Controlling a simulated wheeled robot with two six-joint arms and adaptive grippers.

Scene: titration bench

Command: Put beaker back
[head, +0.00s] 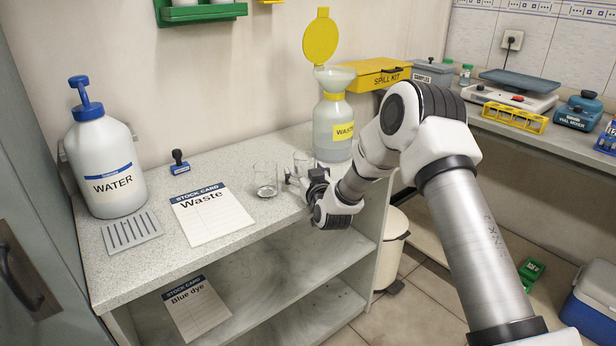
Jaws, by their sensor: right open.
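A clear glass beaker (265,181) stands upright on the speckled shelf top (245,255), to the right of the "Waste" stock card (211,214). A second clear glass vessel (302,160) stands just behind my right gripper and is partly hidden by it. My right gripper (292,181) is open, low over the shelf top near its front right edge. Its fingers point left, toward the first beaker, with a small gap between them. Whether they touch the second vessel I cannot tell. My left gripper is out of view.
A waste bottle (333,127) with a funnel and open yellow lid stands behind my right arm. A water bottle (105,165), a grey drip tray (131,231) and a blue stamp (180,163) stand left. A lower shelf holds a "Blue dye" card (196,309). A bin (392,250) is below right.

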